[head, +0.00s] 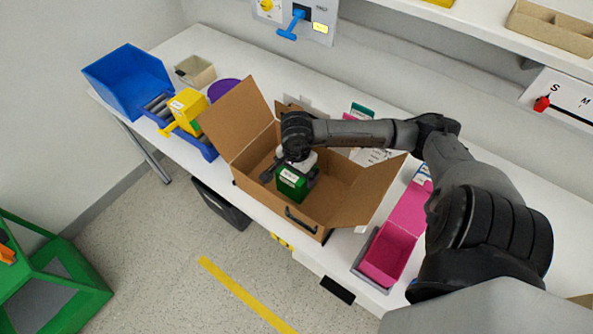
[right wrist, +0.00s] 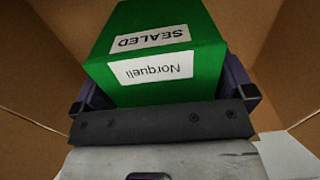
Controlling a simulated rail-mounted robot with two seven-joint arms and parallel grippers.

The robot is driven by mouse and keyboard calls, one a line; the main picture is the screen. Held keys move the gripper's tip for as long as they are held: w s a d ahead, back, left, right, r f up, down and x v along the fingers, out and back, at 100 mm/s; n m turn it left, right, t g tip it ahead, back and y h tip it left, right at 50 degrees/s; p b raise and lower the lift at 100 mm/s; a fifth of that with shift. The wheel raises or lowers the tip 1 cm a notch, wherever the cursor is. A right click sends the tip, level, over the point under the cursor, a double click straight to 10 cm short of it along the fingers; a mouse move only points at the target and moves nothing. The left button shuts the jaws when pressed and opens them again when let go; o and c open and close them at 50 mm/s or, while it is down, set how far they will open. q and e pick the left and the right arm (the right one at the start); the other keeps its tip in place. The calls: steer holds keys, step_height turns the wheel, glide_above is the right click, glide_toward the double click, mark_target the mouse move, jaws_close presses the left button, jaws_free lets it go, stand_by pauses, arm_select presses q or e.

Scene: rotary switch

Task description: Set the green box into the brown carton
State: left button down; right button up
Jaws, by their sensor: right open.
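The brown carton (head: 262,197) stands open on the white table, flaps spread; its walls also fill the sides of the right wrist view (right wrist: 38,75). The green box (head: 292,186) is inside the carton, towards its left part. In the right wrist view the green box (right wrist: 155,72) shows white labels reading "SEALED" and "Norqueli". My right gripper (head: 290,176) reaches down into the carton with one finger on each side of the box. Its jaws are open. Whether the box rests on the carton floor is hidden. My left gripper is out of view.
A pink open box (head: 390,254) stands right of the carton. Left of it are a blue bin (head: 128,80), a yellow item (head: 187,108) on a blue tray, a purple round item (head: 222,89) and a beige bin (head: 195,71). Papers lie behind the carton. A shelf runs above.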

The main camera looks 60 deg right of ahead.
step_height(320, 180, up, 10)
steer(key=shift+r+p, duration=0.1)
steer(key=shift+p, duration=0.5)
steer(key=shift+r, duration=0.65)
